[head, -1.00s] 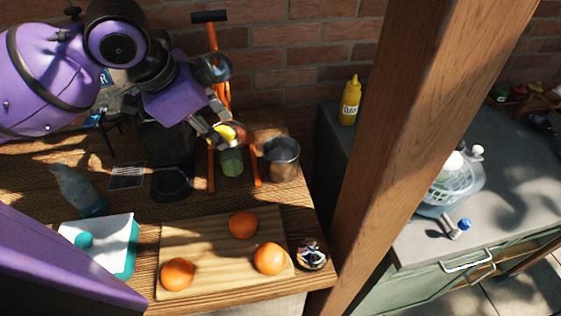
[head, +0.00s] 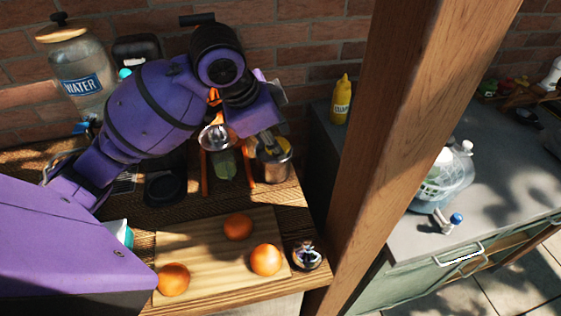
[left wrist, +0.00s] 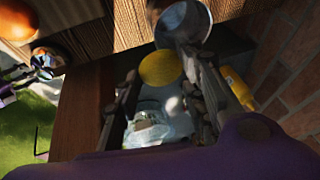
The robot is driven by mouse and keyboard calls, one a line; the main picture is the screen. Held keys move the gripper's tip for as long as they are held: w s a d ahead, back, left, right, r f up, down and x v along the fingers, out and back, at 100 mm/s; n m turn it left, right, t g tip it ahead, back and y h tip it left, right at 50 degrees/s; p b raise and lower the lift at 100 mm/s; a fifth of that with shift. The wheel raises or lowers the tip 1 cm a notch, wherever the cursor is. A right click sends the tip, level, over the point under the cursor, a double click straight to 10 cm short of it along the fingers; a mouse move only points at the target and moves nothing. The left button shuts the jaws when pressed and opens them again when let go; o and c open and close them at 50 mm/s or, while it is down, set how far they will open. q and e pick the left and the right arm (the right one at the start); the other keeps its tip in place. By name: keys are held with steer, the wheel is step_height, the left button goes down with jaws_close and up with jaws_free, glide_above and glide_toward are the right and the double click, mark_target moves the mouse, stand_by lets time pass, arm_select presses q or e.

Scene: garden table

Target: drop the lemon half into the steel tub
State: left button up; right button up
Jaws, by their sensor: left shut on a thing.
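The steel tub (head: 273,172) stands at the right end of the wooden table, beside the juicer. My left gripper (head: 272,143) is over the tub and shut on the lemon half (left wrist: 160,68). In the left wrist view the lemon half shows its yellow face between the two fingers (left wrist: 158,88). The steel tub (left wrist: 185,22) shows there just past the fingertips. In the head view the fingers mostly hide the lemon half; a bit of yellow shows at the tub's mouth. I cannot tell its exact height against the rim. My right gripper is not in view.
An orange-framed juicer (head: 204,175) with a green glass (head: 224,164) stands close left of the tub. A cutting board (head: 205,255) with several oranges (head: 238,227) lies in front. A wooden post (head: 400,130) rises to the right. A water jar (head: 85,80) stands at the back left.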

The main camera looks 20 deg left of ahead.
arm_select(q)
steer(key=shift+w+a+r, duration=0.55)
steer(key=shift+w+r, duration=0.15)
steer(key=shift+r, duration=0.05)
steer(key=shift+w+a+r+n, duration=0.6)
steer(key=shift+w+a+r, duration=0.4)
steer(key=shift+w+a, duration=0.75)
steer(key=f, duration=0.1)
steer(key=f+b, duration=0.1)
steer(key=f, duration=0.1)
steer(key=f+b, duration=0.1)
steer(key=shift+s+a+f, duration=0.2)
steer(key=shift+s+f, duration=0.05)
steer(key=shift+f, duration=0.15)
steer(key=o, duration=1.2)
steer(key=shift+c, duration=0.2)
steer(key=shift+o, duration=0.8)
steer(key=v, duration=1.2)
steer(key=shift+d, duration=0.25)
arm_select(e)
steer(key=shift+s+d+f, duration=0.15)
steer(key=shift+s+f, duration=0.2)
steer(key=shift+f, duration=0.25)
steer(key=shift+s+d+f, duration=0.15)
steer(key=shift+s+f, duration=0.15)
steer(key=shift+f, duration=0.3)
